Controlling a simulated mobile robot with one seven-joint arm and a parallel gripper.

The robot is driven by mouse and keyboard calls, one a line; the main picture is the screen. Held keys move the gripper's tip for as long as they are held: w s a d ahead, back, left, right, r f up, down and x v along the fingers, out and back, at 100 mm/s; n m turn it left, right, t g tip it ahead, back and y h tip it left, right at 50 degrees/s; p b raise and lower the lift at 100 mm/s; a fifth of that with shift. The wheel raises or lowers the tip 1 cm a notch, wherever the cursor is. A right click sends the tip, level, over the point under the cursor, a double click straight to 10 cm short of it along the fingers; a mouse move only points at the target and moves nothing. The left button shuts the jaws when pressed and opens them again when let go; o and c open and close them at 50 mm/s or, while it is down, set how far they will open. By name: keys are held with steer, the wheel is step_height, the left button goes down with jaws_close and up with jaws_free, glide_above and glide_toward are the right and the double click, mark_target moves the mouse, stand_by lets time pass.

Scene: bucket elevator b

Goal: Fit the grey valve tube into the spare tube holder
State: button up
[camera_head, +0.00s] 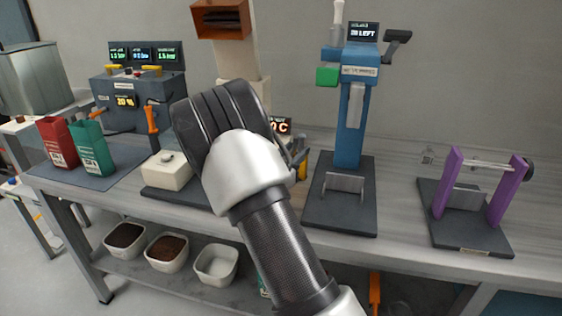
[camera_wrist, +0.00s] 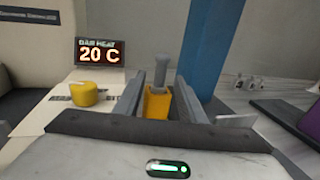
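My gripper (camera_wrist: 160,98) shows in the wrist view with its two grey fingers apart. A short grey cylinder (camera_wrist: 160,71), which looks like the grey valve tube, stands upright in a yellow block (camera_wrist: 157,103) between and beyond the fingers. I see gaps on both sides of it, so no grip shows. I cannot tell whether the yellow block is the spare tube holder. In the head view my arm hides most of this spot; only a bit of yellow (camera_head: 303,168) shows beside a finger.
A blue press column (camera_head: 350,125) stands close on the right, on a dark base. Left is a heat display (camera_wrist: 101,53) reading 20 C and a yellow knob (camera_wrist: 88,94). A purple stand (camera_head: 447,183) is farther right. Red (camera_head: 57,142) and green (camera_head: 92,147) bags stand at left.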

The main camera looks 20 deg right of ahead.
steer(key=p+v, duration=0.1)
steer(key=v, duration=0.8)
steer(key=shift+s+a, duration=0.15)
